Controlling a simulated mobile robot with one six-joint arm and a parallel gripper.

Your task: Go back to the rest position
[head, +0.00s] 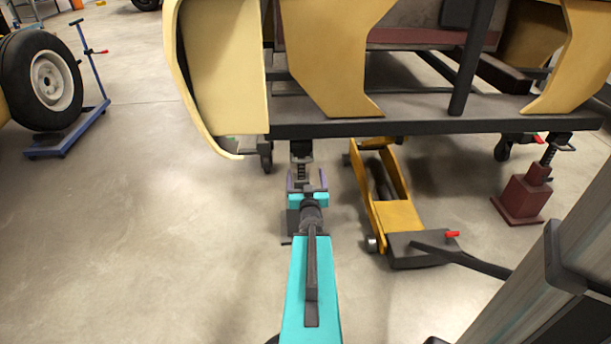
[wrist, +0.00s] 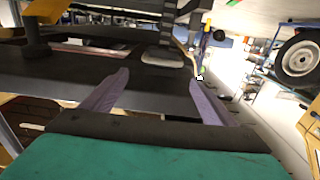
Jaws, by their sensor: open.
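My gripper (head: 307,180) is at the end of my teal arm, low in the middle of the head view, just in front of and below the dark frame edge of a yellow vehicle body (head: 225,70). In the wrist view my gripper (wrist: 158,95) shows two purple-grey fingers spread apart with nothing between them. The dark frame (wrist: 85,85) fills much of the view beyond the fingers. I cannot tell how much space lies between the fingers and the frame.
A yellow floor jack (head: 395,213) stands right of my arm, its dark handle reaching right. A dark red jack stand (head: 524,197) is further right. A wheel (head: 42,80) on a blue dolly (head: 70,130) is at the left. The floor on the left is clear.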

